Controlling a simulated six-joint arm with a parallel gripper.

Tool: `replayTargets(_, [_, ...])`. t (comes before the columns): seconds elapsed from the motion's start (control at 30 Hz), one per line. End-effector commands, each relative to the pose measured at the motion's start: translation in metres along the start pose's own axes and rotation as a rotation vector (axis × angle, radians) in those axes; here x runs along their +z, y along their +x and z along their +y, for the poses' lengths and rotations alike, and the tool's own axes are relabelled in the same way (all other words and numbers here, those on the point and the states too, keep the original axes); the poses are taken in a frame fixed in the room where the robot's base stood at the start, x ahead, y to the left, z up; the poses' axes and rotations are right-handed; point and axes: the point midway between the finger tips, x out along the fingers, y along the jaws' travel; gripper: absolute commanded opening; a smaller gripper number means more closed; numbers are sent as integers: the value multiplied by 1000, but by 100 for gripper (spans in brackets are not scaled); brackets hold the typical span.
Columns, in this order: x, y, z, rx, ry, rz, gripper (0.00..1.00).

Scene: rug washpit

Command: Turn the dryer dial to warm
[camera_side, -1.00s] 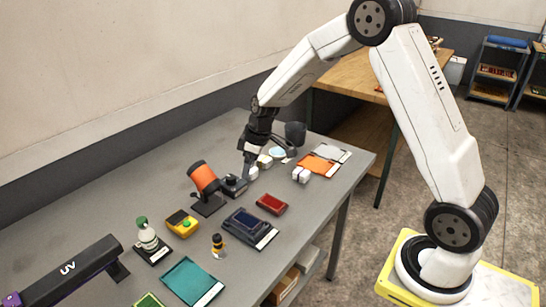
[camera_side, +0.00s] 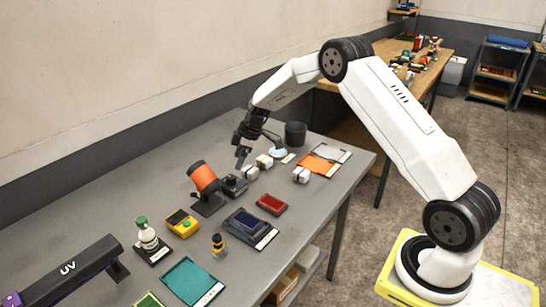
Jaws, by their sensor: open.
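The dryer (camera_side: 204,179), an orange and black cylinder on a dark stand, sits in the middle of the grey table. Right beside it is a small dark box with a round black knob (camera_side: 233,181), which looks like the dryer dial. Its setting is too small to read. My gripper (camera_side: 258,149) is open and empty above the table, just behind and to the right of the knob, apart from it. One finger points down near the knob and the other spreads to the right.
White blocks (camera_side: 264,161) stand under and right of my gripper, with a dark cup (camera_side: 295,134) behind. An orange mat (camera_side: 319,165), a red tray (camera_side: 272,204), a dark blue tray (camera_side: 250,228), a yellow box (camera_side: 182,223) and a bottle (camera_side: 147,235) surround the dryer.

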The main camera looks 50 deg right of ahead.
Motion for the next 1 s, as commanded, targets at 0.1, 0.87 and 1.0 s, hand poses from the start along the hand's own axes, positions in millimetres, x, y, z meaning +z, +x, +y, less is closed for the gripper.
replayTargets(0.1, [0,9,0,-1,0,0,83])
replayTargets(0.87, [0,73,0,0,1,0,83])
replayTargets(1.0, [0,74,0,1,1,0,83])
